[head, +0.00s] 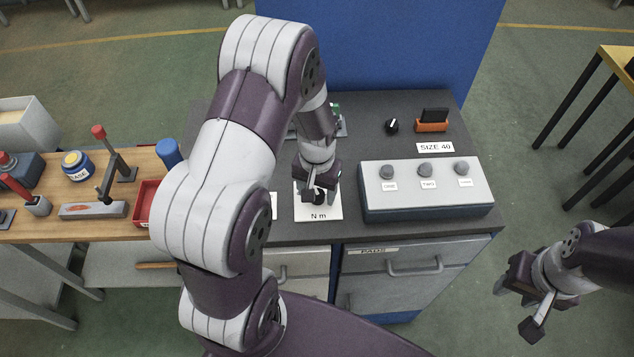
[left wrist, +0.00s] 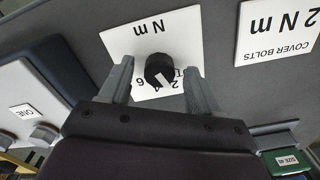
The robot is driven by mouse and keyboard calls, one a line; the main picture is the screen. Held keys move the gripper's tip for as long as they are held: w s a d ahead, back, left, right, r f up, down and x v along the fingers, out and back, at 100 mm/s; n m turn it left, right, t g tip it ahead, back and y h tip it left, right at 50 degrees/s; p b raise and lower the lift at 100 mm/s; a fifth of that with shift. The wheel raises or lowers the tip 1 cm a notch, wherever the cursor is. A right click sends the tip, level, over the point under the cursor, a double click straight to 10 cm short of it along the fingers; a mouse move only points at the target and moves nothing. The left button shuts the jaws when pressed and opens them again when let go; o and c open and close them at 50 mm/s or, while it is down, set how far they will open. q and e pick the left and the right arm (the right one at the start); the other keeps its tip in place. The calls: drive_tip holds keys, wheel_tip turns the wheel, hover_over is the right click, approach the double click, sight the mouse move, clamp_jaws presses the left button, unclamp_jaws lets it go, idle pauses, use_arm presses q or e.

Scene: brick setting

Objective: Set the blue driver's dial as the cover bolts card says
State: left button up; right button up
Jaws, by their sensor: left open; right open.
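The dial (head: 319,197) is a black round knob on a white card marked "N m" (head: 320,213). In the left wrist view the knob (left wrist: 159,69) has a white pointer aimed down toward the card's partly hidden numbers. My left gripper (head: 317,188) is over it; its open fingers (left wrist: 158,82) stand on either side of the knob, and I see a gap around it. The cover bolts card (left wrist: 280,30) appears upside down and seems to read 2 N m. My right gripper (head: 525,305) is open and empty, away from the bench.
A blue box with three grey knobs (head: 428,188) stands right of the dial. Tools and a red bin (head: 146,205) crowd the wooden bench at left.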

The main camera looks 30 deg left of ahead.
sight(317, 195)
use_arm(q)
wheel_tip(317, 195, up, 12)
drive_tip(key=b, duration=0.2)
drive_tip(key=shift+r, duration=0.25)
drive_tip(key=shift+s, duration=0.1)
